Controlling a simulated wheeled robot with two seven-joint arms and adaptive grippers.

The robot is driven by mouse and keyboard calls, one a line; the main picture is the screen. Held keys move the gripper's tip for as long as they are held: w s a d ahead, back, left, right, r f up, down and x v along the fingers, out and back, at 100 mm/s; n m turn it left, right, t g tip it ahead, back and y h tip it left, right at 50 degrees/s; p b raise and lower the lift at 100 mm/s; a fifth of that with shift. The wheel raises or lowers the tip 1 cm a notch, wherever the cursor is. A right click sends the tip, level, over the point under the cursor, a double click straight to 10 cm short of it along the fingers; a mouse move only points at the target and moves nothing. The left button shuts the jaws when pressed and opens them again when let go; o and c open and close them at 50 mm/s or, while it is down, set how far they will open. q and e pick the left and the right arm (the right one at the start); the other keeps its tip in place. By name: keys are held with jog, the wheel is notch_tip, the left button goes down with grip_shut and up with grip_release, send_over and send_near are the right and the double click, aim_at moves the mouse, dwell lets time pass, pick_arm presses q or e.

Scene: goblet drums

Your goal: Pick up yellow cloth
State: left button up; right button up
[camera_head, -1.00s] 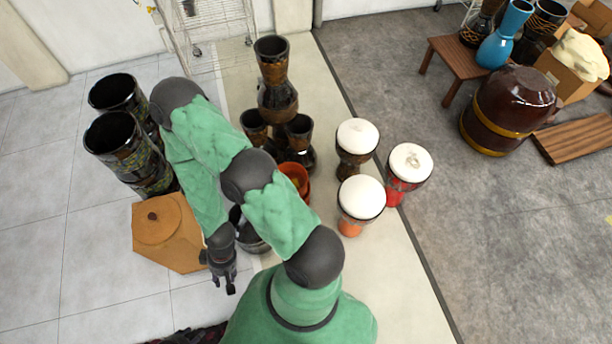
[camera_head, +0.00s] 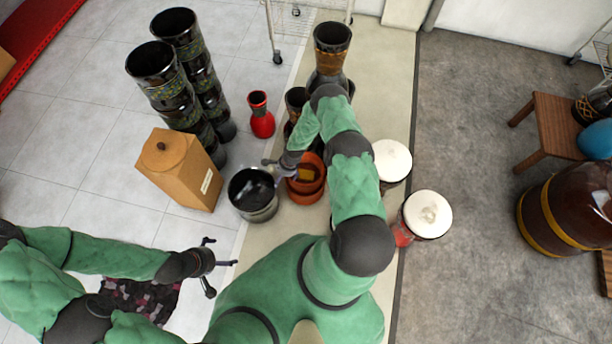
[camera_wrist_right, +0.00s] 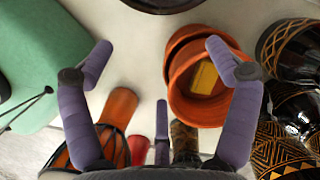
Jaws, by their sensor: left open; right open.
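The yellow cloth (camera_head: 305,174) is a small yellow patch inside a terracotta pot (camera_head: 308,196). It also shows in the right wrist view (camera_wrist_right: 205,77), where the pot's rim surrounds it. My right gripper (camera_head: 275,165) is open at the pot's left side, partly hidden by its own wrist. In the right wrist view the open fingers (camera_wrist_right: 160,60) are empty, and the right finger overlaps the pot near the cloth. My left gripper (camera_head: 222,264) is open and empty at the lower left, well away from the pot.
A dark metal pot (camera_head: 253,194) stands just left of the terracotta pots. Goblet drums with white heads (camera_head: 428,213) stand to the right. A wooden box (camera_head: 182,170), tall dark drums (camera_head: 165,80) and a red vase (camera_head: 261,116) are to the left.

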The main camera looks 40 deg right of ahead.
aim_at(305, 176)
jog(key=d+f+m, duration=0.2)
jog(key=d+f, duration=0.1)
jog(key=d, duration=0.1)
jog(key=d+f+m+h, duration=0.1)
jog(key=d+f+m, duration=0.2)
jog(key=d, duration=0.2)
jog(key=d+f+m, duration=0.3)
jog(key=d, duration=0.1)
jog(key=shift+s+d+h+b, duration=0.25)
jog(key=shift+d+h+b, duration=0.05)
jog(key=shift+h, duration=0.1)
jog(key=f+b, duration=0.2)
jog(key=f, duration=0.1)
jog(key=f+b, duration=0.2)
jog(key=f, duration=0.1)
jog(key=w+f+b, duration=0.1)
jog(key=f+b, duration=0.2)
jog(key=f, duration=0.1)
jog(key=shift+a, duration=0.4)
jog(key=c, duration=1)
notch_tip(305, 176, up, 10)
jog(key=p, duration=0.7)
jog(key=shift+c, duration=0.2)
